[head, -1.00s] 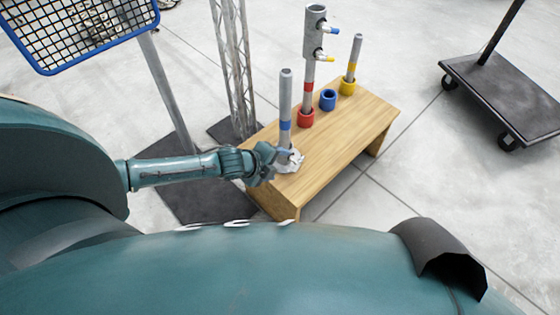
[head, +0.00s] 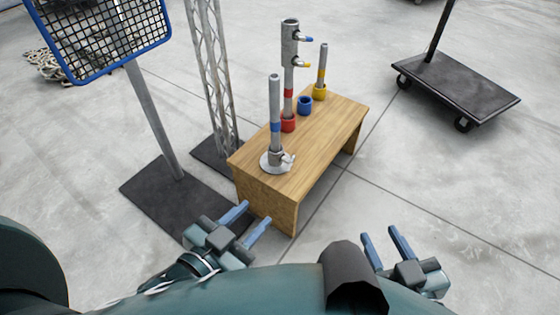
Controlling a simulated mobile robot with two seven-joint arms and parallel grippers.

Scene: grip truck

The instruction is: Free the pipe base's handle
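The pipe base (head: 270,167) is a round pale grey foot on the near end of the wooden table. Its small light handle (head: 288,159) sticks out to the right at the collar. A grey pipe with a blue band (head: 275,100) stands upright in the base. My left gripper (head: 247,223) is open and empty, in front of the table's near end and apart from the base. My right gripper (head: 382,240) is open and empty over the floor, right of the table.
The wooden table (head: 325,135) also bears a red holder (head: 288,123) with a taller pipe and clamp, an empty blue cup (head: 305,105) and a yellow holder (head: 319,92) with a pipe. A truss (head: 210,80) and mesh panel stand left. A cart (head: 458,88) stands right.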

